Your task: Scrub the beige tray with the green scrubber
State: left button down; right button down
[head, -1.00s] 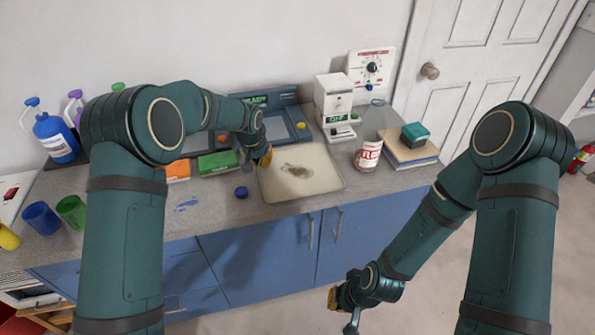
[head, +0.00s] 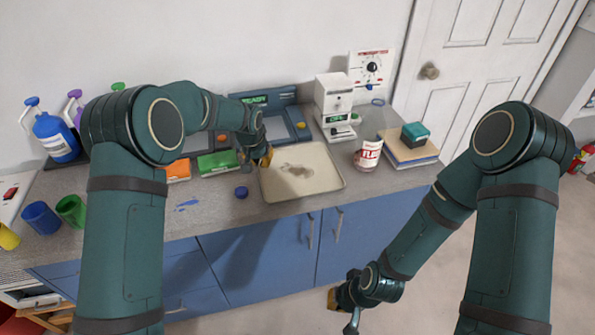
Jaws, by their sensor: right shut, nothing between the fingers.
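The beige tray (head: 318,192) lies on the grey counter with a grey-brown smear (head: 297,169) near its middle. A flat green block (head: 217,163) lies left of the tray, and a darker teal block (head: 414,131) sits on stacked books to the right. I cannot tell for sure which is the green scrubber. My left gripper (head: 256,160) is at the tray's left edge, with its fingers looking spread. I see nothing held in it, though its own arm partly hides the space. My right gripper (head: 343,308) is shut and empty, low in front of the blue cabinets, away from the tray.
A white device (head: 334,105) and a grey-blue scale (head: 282,118) stand behind. Cups (head: 41,219) and bottles are far left.

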pick_arm(q)
jog(key=shift+f+b, duration=0.7)
jog(key=shift+f, duration=0.45)
jog(key=shift+r, duration=0.15)
jog(key=shift+r+p, duration=1.75)
jog(key=shift+r, duration=1.15)
jog(key=v, duration=1.2)
